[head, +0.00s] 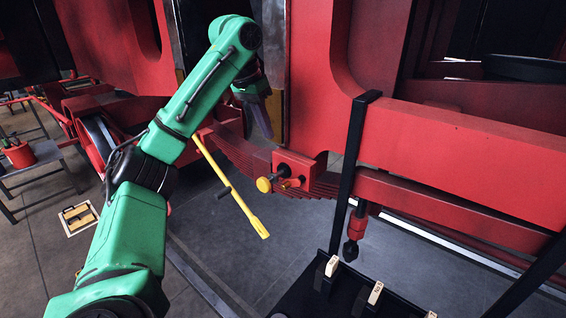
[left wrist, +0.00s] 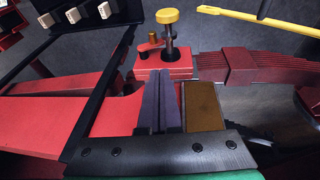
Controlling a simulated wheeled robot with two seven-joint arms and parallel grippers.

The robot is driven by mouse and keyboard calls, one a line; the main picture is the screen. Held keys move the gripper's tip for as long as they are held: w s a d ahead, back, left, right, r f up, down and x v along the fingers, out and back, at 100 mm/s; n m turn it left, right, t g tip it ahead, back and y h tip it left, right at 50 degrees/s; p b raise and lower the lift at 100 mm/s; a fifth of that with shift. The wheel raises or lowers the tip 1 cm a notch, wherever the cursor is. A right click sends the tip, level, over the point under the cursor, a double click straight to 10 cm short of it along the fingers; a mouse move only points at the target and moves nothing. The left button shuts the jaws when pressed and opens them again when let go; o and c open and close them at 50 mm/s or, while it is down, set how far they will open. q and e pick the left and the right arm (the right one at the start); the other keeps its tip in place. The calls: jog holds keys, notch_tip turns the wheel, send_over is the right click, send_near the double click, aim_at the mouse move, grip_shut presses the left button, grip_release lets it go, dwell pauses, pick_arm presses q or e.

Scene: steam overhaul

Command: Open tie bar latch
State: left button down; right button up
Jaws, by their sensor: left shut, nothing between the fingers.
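A red block with a round yellow knob (head: 264,185) and a smaller brass-coloured knob (head: 286,184) sits on the red leaf-spring assembly, near the middle of the head view. I take this to be the latch. In the left wrist view the yellow knob (left wrist: 167,16) stands on a dark stem above the red block (left wrist: 163,62), with the brass knob (left wrist: 153,38) beside it on a red link. My left gripper (head: 263,122) is above and behind the block, apart from the knob. Its dark fingers (left wrist: 161,100) are shut and empty, pointing towards the block. My right gripper is out of view.
A long yellow bar (head: 232,190) slants down left of the block. A black frame (head: 352,165) with labelled blocks (head: 333,265) on a dark tray stands at right. Large red frame beams (head: 460,150) close off the back. Grey floor (head: 235,255) shows below.

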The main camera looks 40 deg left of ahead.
pick_arm(q)
jog(key=b, duration=0.2)
send_near(285, 183)
jog(key=x, duration=0.1)
jog(key=p+x, duration=0.1)
jog(key=x, duration=0.1)
jog(key=p+x, duration=0.1)
jog(key=x, duration=0.1)
jog(key=shift+w+a+f, duration=0.2)
jog(key=shift+w+a, duration=0.05)
jog(key=shift+w, duration=0.1)
jog(key=shift+d+f, duration=0.2)
jog(key=shift+f, duration=0.2)
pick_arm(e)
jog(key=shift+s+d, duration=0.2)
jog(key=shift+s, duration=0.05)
